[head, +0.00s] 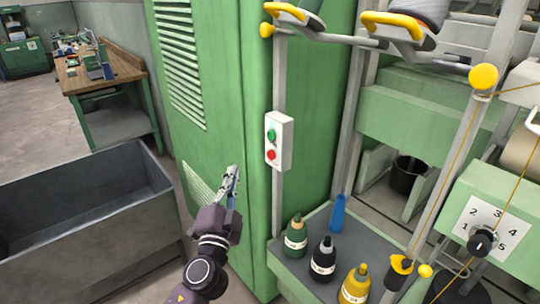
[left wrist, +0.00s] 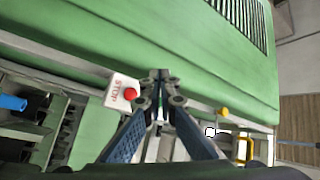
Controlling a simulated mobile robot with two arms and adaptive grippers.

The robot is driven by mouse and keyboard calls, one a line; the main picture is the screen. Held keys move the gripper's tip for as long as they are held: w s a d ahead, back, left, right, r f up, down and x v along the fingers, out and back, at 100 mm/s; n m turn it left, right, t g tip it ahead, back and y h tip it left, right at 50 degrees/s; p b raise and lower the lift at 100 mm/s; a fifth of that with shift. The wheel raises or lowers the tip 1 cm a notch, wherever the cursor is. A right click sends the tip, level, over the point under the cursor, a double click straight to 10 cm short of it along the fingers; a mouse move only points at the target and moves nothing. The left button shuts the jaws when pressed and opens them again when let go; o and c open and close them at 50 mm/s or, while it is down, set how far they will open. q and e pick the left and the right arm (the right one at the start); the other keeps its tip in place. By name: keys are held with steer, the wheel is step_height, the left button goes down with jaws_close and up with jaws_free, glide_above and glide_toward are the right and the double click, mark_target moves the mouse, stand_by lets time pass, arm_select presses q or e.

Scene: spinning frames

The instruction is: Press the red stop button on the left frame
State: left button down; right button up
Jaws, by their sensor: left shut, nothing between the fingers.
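A white control box (head: 285,141) is fixed on an upright grey post in front of the green cabinet. It carries a green button (head: 271,134) and, below it, the red stop button (head: 271,155). In the left wrist view the red stop button (left wrist: 130,94) shows beside the STOP lettering, just left of my fingertips. My left gripper (head: 232,172) is shut and empty, left of the box and a little lower than the red button in the picture. Its fingertips also show in the left wrist view (left wrist: 160,77). I cannot tell whether they touch anything. My right gripper is not in view.
A green cabinet (head: 225,75) stands behind my left gripper. An open grey bin (head: 60,255) is at left. Yellow-ended bars (head: 340,38) cross above.

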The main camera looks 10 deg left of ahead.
mark_target(271, 155)
arm_select(q)
steer(key=w+d+b, duration=0.1)
steer(key=w+d, duration=0.4)
steer(key=w, duration=0.2)
steer(key=shift+d, duration=0.2)
steer(key=shift+w+d+f+b, duration=0.1)
steer(key=shift+w+b, duration=0.05)
steer(key=shift+b, duration=0.3)
stand_by(1.1)
steer(key=shift+w+d, duration=0.15)
steer(key=shift+w, duration=0.05)
steer(key=shift+w+d+b, duration=0.3)
steer(key=shift+w+b, duration=0.1)
steer(key=shift+b, duration=0.1)
stand_by(0.7)
steer(key=shift+s+a, duration=0.1)
stand_by(0.3)
steer(key=shift+s+a, duration=0.45)
steer(key=shift+s, duration=0.2)
